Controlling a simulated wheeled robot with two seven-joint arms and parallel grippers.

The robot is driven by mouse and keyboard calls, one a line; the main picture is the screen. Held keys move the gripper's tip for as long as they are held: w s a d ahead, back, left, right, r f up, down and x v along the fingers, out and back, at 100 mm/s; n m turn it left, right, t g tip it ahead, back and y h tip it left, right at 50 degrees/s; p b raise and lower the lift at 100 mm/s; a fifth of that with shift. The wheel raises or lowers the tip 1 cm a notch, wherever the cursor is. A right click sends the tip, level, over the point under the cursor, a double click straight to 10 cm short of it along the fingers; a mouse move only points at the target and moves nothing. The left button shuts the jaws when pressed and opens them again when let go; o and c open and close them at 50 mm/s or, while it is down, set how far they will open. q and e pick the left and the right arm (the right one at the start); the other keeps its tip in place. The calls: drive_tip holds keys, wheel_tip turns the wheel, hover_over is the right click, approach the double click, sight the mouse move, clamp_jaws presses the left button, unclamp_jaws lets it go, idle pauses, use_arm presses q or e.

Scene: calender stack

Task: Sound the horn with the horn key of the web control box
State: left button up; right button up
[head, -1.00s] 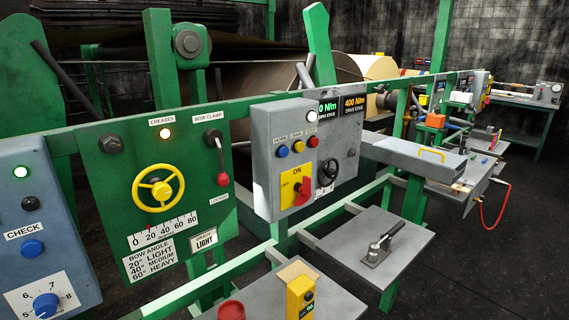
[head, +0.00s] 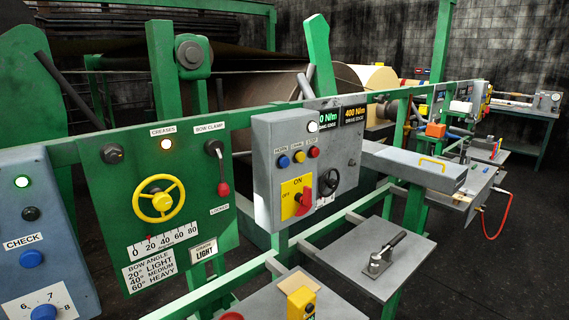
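The web control box is a grey box (head: 290,170) on the green rail in the middle of the head view. Its top row holds a blue horn key (head: 283,161) under a label reading HORN, a yellow key (head: 299,156) and a red key (head: 313,152). A white lamp (head: 312,127) sits above them. Below is a red rotary switch (head: 303,199) on a yellow ON/OFF plate. Neither of my grippers is in the head view, and nothing touches the horn key.
Left of the box is a green panel with a yellow handwheel (head: 159,199) and a red-knobbed bow clamp lever (head: 222,172). A blue CHECK box (head: 40,240) stands at far left. Dark floor is clear at right.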

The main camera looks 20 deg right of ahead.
clamp_jaws()
idle(1.4)
